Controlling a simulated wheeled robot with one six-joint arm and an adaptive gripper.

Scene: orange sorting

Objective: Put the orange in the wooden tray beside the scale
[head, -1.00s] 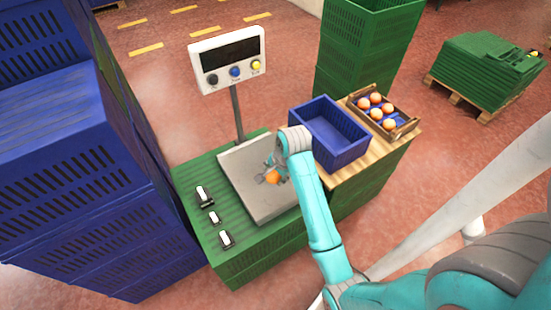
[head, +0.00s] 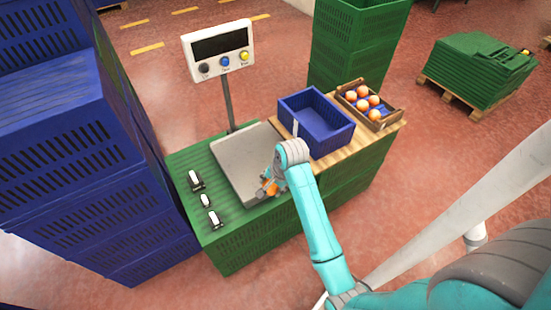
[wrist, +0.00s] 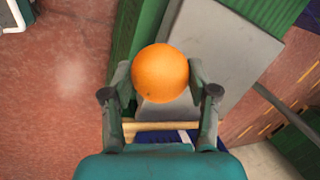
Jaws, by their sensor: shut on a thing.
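The orange (wrist: 160,73) is between the two fingers of my gripper (wrist: 161,80) in the wrist view, and the gripper is shut on it. In the head view my gripper (head: 268,188) is at the front right edge of the scale plate (head: 240,158), and my arm partly hides the orange. The wooden tray (head: 389,121) stands at the far right of the wooden board and has several oranges in it. The scale's display (head: 219,48) stands on a post behind the plate.
A blue crate (head: 318,142) stands on the wooden board (head: 345,158) between the scale and the tray. Several small white-topped items (head: 205,200) lie left of the plate. Tall blue crates (head: 65,150) rise at the left, and green crates (head: 350,55) behind.

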